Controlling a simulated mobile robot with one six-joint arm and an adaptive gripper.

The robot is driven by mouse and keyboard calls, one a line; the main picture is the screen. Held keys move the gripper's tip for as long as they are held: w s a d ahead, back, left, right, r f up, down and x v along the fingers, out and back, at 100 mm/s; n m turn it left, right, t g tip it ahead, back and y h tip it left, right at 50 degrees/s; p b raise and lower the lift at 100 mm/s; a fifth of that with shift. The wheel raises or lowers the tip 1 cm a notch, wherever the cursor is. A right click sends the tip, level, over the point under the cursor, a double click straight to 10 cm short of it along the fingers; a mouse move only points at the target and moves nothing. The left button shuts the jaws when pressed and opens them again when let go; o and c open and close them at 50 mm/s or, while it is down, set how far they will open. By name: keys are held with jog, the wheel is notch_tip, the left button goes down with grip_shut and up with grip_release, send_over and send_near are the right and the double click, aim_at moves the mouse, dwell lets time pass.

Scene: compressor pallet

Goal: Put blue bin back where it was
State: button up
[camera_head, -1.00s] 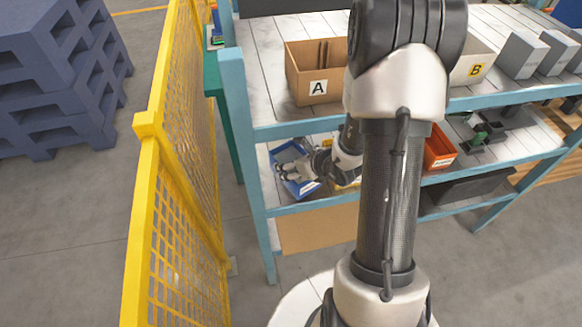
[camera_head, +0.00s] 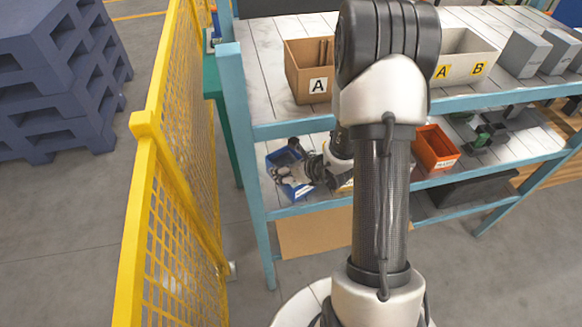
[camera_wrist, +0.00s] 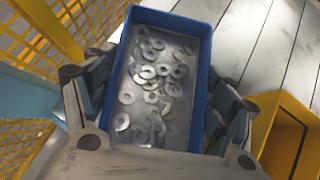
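The blue bin (camera_wrist: 204,75) fills the middle of the wrist view, with several grey metal washers lying in it. My gripper (camera_wrist: 160,68) has one finger along each long side of the bin, and the fingers appear to press on its walls. In the head view the blue bin (camera_head: 303,192) is at the left end of the lower shelf, partly covered by my gripper (camera_head: 287,176). I cannot tell whether the bin's base rests on the shelf or is slightly above it.
A yellow bin (camera_wrist: 285,135) stands close to the right of the blue bin. An orange-red bin (camera_head: 436,150) is farther right on the lower shelf (camera_head: 515,155). A yellow mesh fence (camera_head: 165,190) and the blue shelf post (camera_head: 243,140) stand close on the left. Box A (camera_head: 310,72) is above.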

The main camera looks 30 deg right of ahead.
jog(key=o, duration=0.4)
jog(key=shift+r, duration=0.15)
jog(key=shift+s+r+p, duration=0.2)
jog(key=shift+r+p, duration=0.1)
jog(key=p+v, duration=0.3)
jog(key=v, duration=0.8)
jog(key=shift+s+r, duration=0.1)
